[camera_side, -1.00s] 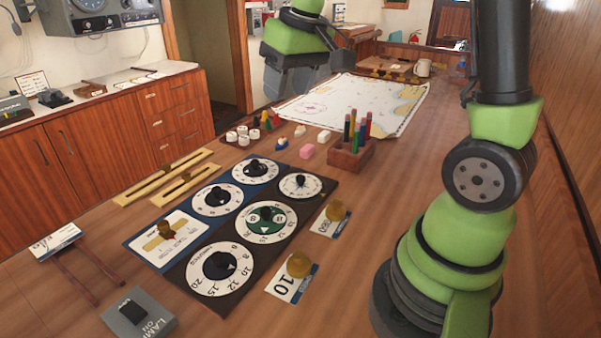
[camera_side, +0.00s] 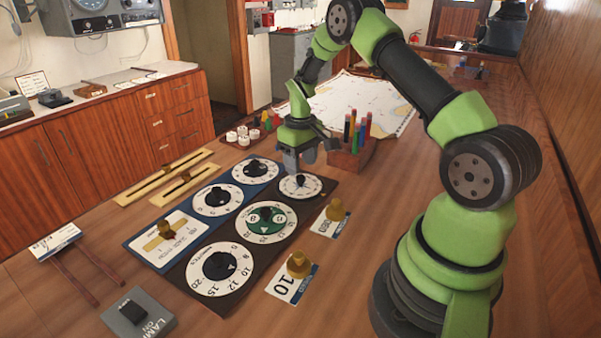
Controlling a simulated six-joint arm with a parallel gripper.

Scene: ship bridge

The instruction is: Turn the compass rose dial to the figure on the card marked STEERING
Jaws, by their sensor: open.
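A black panel (camera_side: 190,297) bears a large white dial (camera_side: 201,284), a dial with a green centre (camera_side: 250,226) and a smaller white dial (camera_side: 313,190), all with dark knobs. I cannot tell from the lettering which is the compass rose dial. A card reading 10 (camera_side: 285,287) lies to the panel's right under a brass weight (camera_side: 299,264). A second card (camera_side: 325,229), its figure hard to read, lies under another brass weight (camera_side: 336,210). The word STEERING is not legible on either. My gripper (camera_side: 305,167) is open and empty, pointing down just above the smaller white dial.
A blue panel (camera_side: 137,243) with two dials and a weighted card adjoins on the left. A wooden pencil holder (camera_side: 349,163) stands close to the right of my gripper, with a chart (camera_side: 350,92) behind. A lamp switch box (camera_side: 138,314) is at front left.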

